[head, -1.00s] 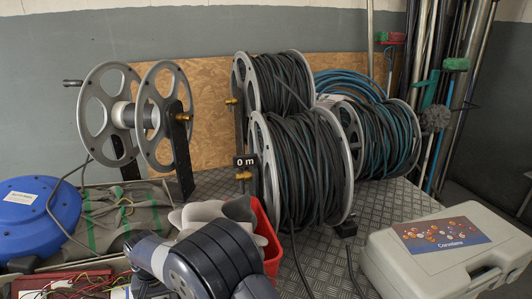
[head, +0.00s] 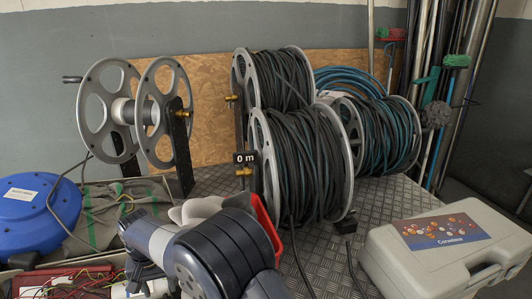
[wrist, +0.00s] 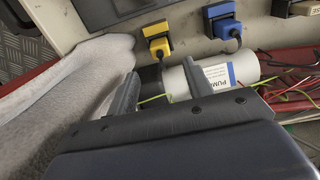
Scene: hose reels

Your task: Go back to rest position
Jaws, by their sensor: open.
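My gripper (wrist: 162,76) is open and empty in the wrist view, its two dark fingers apart. It points at a white cylinder (wrist: 233,70) with a printed label, partly hidden by the right finger. A pale grey cloth (wrist: 65,95) lies to its left. In the head view my arm is folded low at the bottom centre, in front of the cloth (head: 196,209) and a red bin (head: 265,225), hiding most of both.
Hose reels (head: 305,165) stand behind the arm, and an empty reel (head: 110,110) stands further left. A blue drum (head: 35,215) is at left, a grey case (head: 445,255) at right. A red tray with loose wires (head: 65,284) sits at lower left. The checkered plate (head: 365,225) has some free room.

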